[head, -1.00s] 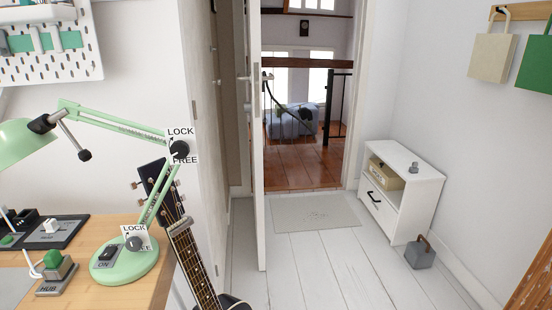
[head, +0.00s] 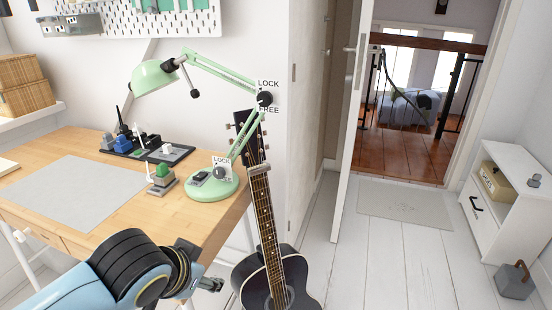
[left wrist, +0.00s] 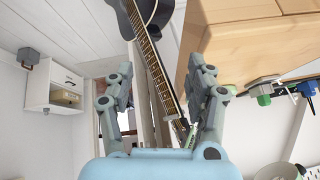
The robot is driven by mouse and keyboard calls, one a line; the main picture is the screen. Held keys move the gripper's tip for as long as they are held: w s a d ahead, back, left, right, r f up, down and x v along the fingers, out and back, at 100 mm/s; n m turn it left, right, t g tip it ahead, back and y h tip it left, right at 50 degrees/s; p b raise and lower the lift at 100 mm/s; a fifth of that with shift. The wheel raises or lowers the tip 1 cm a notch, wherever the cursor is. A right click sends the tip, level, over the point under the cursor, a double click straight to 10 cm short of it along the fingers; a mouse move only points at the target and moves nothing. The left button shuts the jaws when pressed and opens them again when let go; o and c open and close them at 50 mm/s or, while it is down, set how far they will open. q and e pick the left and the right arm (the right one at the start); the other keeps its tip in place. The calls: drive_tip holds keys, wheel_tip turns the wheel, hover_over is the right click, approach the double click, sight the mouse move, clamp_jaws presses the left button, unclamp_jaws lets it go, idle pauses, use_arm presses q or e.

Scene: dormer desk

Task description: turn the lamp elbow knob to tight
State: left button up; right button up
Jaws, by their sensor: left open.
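The green desk lamp (head: 213,186) stands at the right end of the desk. Its dark elbow knob (head: 265,98) is at the arm's bend, between the words LOCK above and FREE below; its exact setting is too small to tell. A second, grey knob (head: 220,173) with a LOCK label is at the lamp base. My left gripper (head: 212,284) is low in front of the desk's right end, well below the elbow knob and apart from the lamp. In the left wrist view my left gripper (left wrist: 158,80) is open, with nothing held. My right gripper is not in view.
A dark guitar (head: 268,225) stands upright beside the desk, close to my left gripper. It also shows in the left wrist view (left wrist: 150,55). A hub with a green plug (head: 161,181) sits left of the lamp. The floor (head: 390,260) right of the guitar is clear.

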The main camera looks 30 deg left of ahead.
use_arm(q)
drive_tip(key=w+a+r+n+t+y, duration=0.2)
drive_tip(key=w+r+t, duration=0.3)
drive_tip(key=w+r, duration=0.55)
drive_tip(key=t, duration=0.6)
approach(263, 102)
drive_tip(key=shift+h, duration=0.4)
drive_tip(key=p+x, duration=0.1)
drive_tip(key=x, duration=0.7)
drive_tip(key=shift+w+a+r, duration=0.15)
drive_tip(key=shift+w+a, duration=0.2)
drive_tip(key=shift+w, duration=0.45)
clamp_jaws()
